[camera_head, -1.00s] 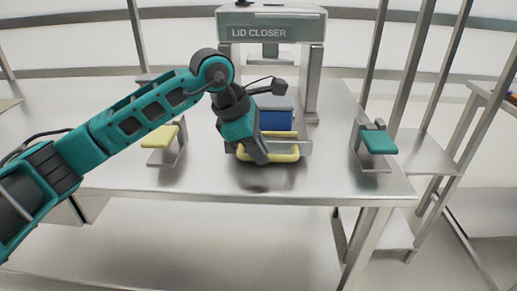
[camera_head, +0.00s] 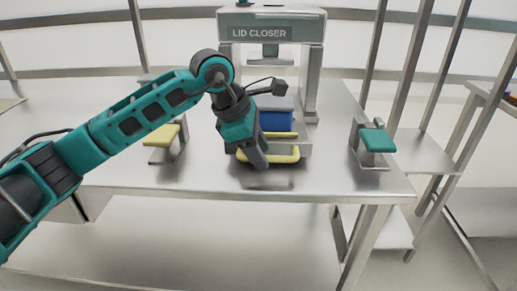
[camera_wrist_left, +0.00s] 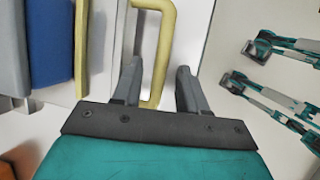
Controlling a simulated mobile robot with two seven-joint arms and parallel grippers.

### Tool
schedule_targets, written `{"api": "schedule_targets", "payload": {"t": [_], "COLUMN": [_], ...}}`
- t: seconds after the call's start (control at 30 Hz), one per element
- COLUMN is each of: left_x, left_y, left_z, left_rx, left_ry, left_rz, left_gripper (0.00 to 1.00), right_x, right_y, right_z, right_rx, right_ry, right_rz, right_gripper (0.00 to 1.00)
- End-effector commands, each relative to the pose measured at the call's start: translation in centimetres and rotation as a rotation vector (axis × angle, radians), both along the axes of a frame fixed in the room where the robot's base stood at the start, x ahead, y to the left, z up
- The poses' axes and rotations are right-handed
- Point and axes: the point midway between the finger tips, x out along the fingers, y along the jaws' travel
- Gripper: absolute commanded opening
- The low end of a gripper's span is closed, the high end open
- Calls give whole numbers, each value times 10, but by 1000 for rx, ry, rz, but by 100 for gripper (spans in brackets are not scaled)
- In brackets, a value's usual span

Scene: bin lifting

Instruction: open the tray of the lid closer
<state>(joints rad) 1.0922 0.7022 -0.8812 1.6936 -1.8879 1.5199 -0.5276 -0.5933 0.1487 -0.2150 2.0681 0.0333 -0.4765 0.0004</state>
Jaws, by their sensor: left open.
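The lid closer (camera_head: 262,34) stands at the back of the steel table, with a dark label on its top beam. Its tray (camera_head: 305,147) is low at the front, with a yellow handle (camera_head: 284,156); the handle also shows in the left wrist view (camera_wrist_left: 164,45). A blue bin (camera_head: 276,121) with a grey top sits behind the handle. My left gripper (camera_head: 262,163) points down at the handle's left part. In the left wrist view its fingers (camera_wrist_left: 157,84) are apart, with the handle's end between them. Whether they touch it, I cannot tell. My right gripper is not in view.
A bracket with a yellow pad (camera_head: 160,136) stands left of the closer, and one with a teal pad (camera_head: 378,140) stands right. Metal posts (camera_head: 412,62) rise behind on the right. The table's front strip (camera_head: 330,185) is clear.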

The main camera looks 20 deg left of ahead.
Motion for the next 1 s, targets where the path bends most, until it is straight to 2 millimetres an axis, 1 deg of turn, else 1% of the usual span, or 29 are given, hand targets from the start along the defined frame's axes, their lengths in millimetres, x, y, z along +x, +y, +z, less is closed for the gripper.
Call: {"api": "schedule_targets", "payload": {"t": [0.17,0.27,0.37,0.5,0.7,0.83,1.0], "left_x": [0,-2,-8,-16,-28,-33,-36], "left_y": [1,4,10,20,33,38,41], "left_z": [2,12,28,58,94,109,117], "left_rx": [0,0,1,0,0,0,0], "left_ry": [-1,-3,-4,-5,-4,-2,0], "left_rz": [0,1,1,1,1,1,0], "left_gripper": [42,42,42,42,42,42,42], "right_x": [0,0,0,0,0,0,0], "right_y": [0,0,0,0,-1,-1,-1], "right_z": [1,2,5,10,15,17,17], "right_rx": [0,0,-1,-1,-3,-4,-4], "right_ry": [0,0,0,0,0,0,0], "right_rz": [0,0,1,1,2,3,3], "right_gripper": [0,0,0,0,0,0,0]}}
